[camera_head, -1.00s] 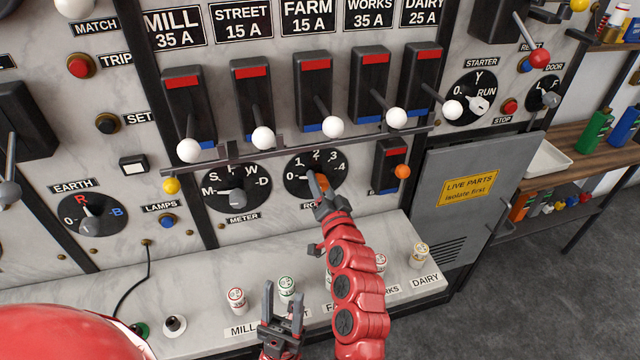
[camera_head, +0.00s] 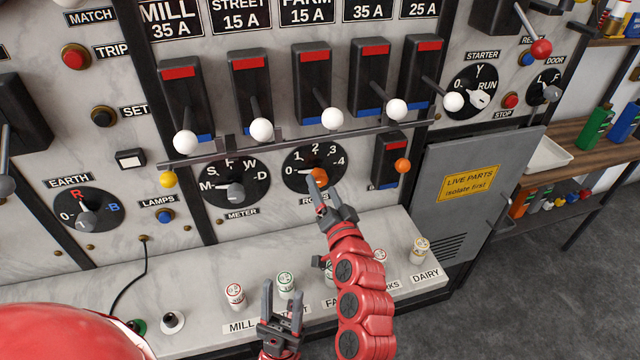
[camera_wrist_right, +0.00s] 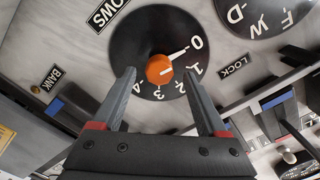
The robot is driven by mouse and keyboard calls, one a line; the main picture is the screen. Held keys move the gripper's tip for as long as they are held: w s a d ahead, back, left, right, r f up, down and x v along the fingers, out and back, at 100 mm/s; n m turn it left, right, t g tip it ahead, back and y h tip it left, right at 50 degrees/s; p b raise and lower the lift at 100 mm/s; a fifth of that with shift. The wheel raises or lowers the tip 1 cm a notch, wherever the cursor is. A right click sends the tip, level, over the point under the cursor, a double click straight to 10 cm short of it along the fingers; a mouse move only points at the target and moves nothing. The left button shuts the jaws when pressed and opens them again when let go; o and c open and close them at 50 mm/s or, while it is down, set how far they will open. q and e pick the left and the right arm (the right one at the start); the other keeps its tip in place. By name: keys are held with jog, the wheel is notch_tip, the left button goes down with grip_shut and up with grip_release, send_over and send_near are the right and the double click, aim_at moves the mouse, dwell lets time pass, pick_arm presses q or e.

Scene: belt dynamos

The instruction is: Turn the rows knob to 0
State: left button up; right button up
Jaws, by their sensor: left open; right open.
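The rows dial (camera_head: 300,183) is a black disc marked 0 to 4 on the marble panel, with an orange knob (camera_head: 318,177) at its middle. In the right wrist view the orange knob (camera_wrist_right: 159,69) shows clear of the fingers, and its white pointer line is aimed at the 0. My right gripper (camera_head: 329,197) is open and empty, just below and in front of the knob, apart from it. In the right wrist view its two fingers reach toward the dial's lower side. My left gripper (camera_head: 281,290) is open and empty, low above the ledge.
The meter dial (camera_head: 236,188) is left of the rows dial, and a small bank switch (camera_head: 390,160) is to its right. A rail (camera_head: 290,142) and several white-balled levers jut out above. Several labelled fuses stand on the ledge (camera_head: 200,300) below.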

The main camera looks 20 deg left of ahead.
jog(key=p+v, duration=0.1)
jog(key=v, duration=1.2)
jog(key=shift+p, duration=0.3)
